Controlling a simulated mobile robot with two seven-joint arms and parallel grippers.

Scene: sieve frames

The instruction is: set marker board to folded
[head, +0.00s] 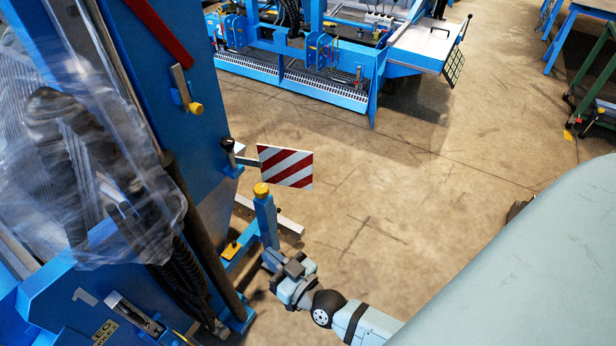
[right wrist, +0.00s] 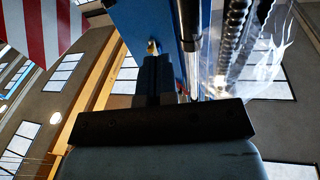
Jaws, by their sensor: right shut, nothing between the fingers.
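The marker board (head: 287,166), a red and white striped plate, stands out to the right from the blue machine on a short bracket (head: 245,161). A dark knob (head: 228,145) sits at the bracket's machine end. In the right wrist view the board (right wrist: 45,28) fills the upper left corner, apart from the fingers. My right gripper (head: 277,258) is shut and empty, below the board and close to the blue post (head: 266,218) with a yellow cap. In the right wrist view its dark fingers (right wrist: 154,75) point up along the blue machine. My left gripper is not in view.
The blue machine (head: 200,130) rises at the left, with hoses under clear plastic film (head: 90,150) and a yellow-tipped lever (head: 187,92). Another blue machine (head: 310,75) stands at the back. The concrete floor (head: 400,190) right of the board is clear.

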